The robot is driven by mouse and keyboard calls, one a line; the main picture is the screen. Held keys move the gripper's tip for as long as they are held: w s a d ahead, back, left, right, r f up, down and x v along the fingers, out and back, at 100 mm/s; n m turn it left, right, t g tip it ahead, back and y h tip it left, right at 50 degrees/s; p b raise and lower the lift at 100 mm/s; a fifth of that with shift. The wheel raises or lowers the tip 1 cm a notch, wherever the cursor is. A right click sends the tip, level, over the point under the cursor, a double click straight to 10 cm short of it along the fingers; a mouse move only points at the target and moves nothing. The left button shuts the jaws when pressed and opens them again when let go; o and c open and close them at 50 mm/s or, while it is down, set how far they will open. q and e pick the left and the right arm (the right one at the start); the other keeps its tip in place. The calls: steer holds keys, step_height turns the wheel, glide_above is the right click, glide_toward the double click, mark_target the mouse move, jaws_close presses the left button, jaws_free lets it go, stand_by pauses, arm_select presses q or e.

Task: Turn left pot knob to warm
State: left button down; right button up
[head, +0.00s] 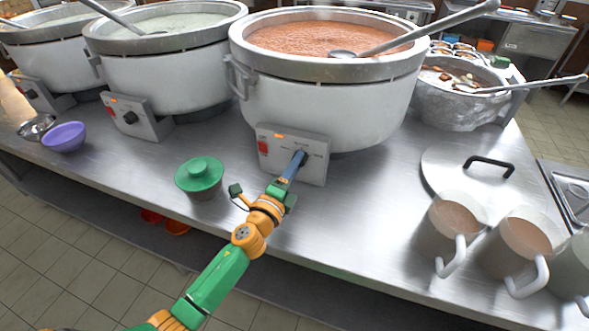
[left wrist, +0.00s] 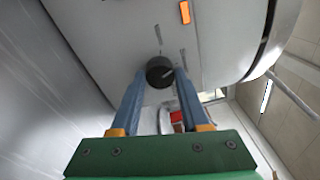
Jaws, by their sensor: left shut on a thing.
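The large white pot (head: 325,105) with reddish-brown congee has a grey control panel (head: 275,165) with a red switch on its front. Its dark round knob (left wrist: 158,68) shows in the left wrist view between my two blue fingers. My left gripper (head: 300,158) reaches this panel from the front, shut on the knob; it fills the lower left wrist view (left wrist: 161,78). The fingers hide most of the knob in the head view. A thin line on the knob shows, but its setting cannot be read. My right gripper is not in view.
A pot of pale congee (head: 165,85) with its own panel (head: 138,118) stands to the left, with another beyond. A green-lidded container (head: 200,177) stands left of my gripper. A lid (head: 465,165) and several mugs (head: 450,225) are at right. Bare steel counter (head: 350,215) lies between.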

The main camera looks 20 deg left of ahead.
arm_select(q)
steer(key=n+b, duration=0.1)
steer(key=n, duration=0.3)
steer(key=shift+n+t, duration=0.3)
steer(key=shift+n, duration=0.1)
steer(key=shift+d+n+y, duration=0.1)
steer(key=shift+n+y, duration=0.2)
steer(key=shift+n, duration=2.3)
steer(key=shift+r, duration=0.1)
steer(key=shift+c, duration=2)
jaws_free()
steer(key=s, duration=0.7)
steer(key=shift+a+f+b, duration=0.2)
steer(key=shift+f+b, duration=0.1)
steer(key=shift+f, duration=0.05)
